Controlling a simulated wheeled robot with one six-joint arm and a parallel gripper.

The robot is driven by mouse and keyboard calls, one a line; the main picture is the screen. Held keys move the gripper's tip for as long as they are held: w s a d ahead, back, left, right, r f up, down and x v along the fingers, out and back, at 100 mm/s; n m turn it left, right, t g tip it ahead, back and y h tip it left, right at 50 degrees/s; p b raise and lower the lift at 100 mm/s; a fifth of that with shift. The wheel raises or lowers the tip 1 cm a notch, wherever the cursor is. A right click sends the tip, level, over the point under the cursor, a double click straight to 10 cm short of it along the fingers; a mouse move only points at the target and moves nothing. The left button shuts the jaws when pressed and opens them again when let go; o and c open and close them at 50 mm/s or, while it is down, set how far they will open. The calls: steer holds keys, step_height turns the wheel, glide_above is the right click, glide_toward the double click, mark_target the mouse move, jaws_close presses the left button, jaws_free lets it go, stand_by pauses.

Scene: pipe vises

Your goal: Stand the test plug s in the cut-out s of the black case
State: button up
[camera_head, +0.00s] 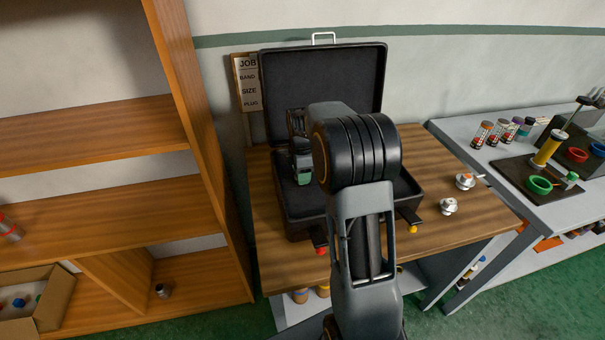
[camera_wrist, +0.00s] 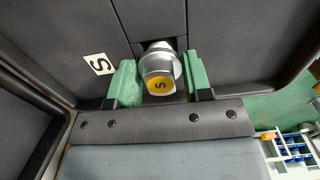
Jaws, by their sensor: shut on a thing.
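The black case (camera_head: 328,78) stands open on the wooden bench, lid up against the wall. My gripper (camera_head: 303,165) reaches down into the left part of its base, and my arm hides much of the inside. In the wrist view, my gripper (camera_wrist: 158,84) has its green fingers shut on the test plug s (camera_wrist: 160,70), a silver metal plug with a yellow end marked S. Dark lining lies behind the plug, with a white S label (camera_wrist: 98,64) to the left. A dark opening shows partly behind the plug; I cannot tell whether the plug sits in it.
The wooden bench (camera_head: 455,165) holds two small silver fittings (camera_head: 449,206) right of the case. A grey table (camera_head: 480,150) with several bottles and a dark tray stands further right. A wooden shelf (camera_head: 90,190) is close on the left. A job board (camera_head: 247,85) leans behind the case.

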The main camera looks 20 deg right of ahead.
steer(key=shift+f, duration=0.4)
steer(key=shift+f, duration=0.3)
steer(key=shift+s+f+b, duration=0.25)
steer(key=shift+f+b, duration=0.1)
steer(key=shift+b, duration=0.05)
steer(key=o, duration=1)
steer(key=shift+f, duration=0.2)
step_height(320, 180, up, 13)
steer(key=s+a+r+m+t, duration=0.2)
steer(key=s+a+r+m, duration=0.1)
steer(key=s+a+m, duration=0.5)
steer(key=s+f+m, duration=0.2)
steer(key=s, duration=0.2)
steer(key=s+a+f+m+t, duration=0.1)
steer(key=s+m, duration=0.2)
steer(key=s, duration=0.2)
steer(key=s+a+f+m, duration=0.1)
steer(key=s+f+m, duration=0.1)
steer(key=s, duration=0.2)
steer(key=shift+s+a+f+m+t+p, duration=0.15)
steer(key=shift+a+f+m+t+p, duration=0.1)
steer(key=shift+f+m+t+p, duration=0.15)
